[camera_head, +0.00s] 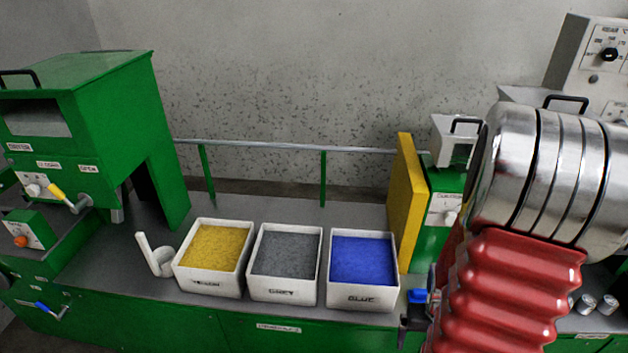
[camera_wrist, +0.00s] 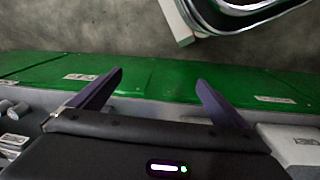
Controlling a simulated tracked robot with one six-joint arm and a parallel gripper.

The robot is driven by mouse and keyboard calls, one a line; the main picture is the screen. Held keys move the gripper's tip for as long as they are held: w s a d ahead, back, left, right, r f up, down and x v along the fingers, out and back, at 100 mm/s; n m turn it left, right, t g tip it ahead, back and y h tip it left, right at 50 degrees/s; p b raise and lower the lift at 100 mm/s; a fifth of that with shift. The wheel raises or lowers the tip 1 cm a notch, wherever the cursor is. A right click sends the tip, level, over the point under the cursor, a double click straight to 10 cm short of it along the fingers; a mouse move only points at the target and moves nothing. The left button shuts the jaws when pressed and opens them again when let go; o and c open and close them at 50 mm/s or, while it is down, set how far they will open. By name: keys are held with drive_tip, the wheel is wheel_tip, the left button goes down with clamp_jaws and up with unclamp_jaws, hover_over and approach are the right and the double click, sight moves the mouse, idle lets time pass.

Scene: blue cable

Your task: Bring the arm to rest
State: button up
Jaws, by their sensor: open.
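My gripper (camera_wrist: 159,77) shows in the wrist view with its two dark fingers spread apart. Nothing is between the fingers. I cannot make out the gripper's fingers clearly there.
Three white trays hold yellow (camera_head: 215,248), grey (camera_head: 288,254) and blue (camera_head: 362,260) granules on the bench. A green machine (camera_head: 120,130) stands left, a yellow panel (camera_head: 405,200) right of the trays. Small metal cylinders (camera_head: 608,304) sit at far right.

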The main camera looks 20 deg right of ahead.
drive_tip(key=w+a+r+n+t, duration=0.3)
drive_tip(key=a+r, duration=1.1)
drive_tip(key=r, duration=0.1)
drive_tip(key=w+a+r+n+t+y, duration=0.1)
drive_tip(key=w+a+r+n, duration=0.3)
drive_tip(key=a+r, duration=1)
drive_tip(key=shift+w+r+t, duration=0.3)
drive_tip(key=shift+r+t, duration=0.4)
drive_tip(key=shift+t, duration=0.2)
drive_tip(key=shift+c, duration=0.4)
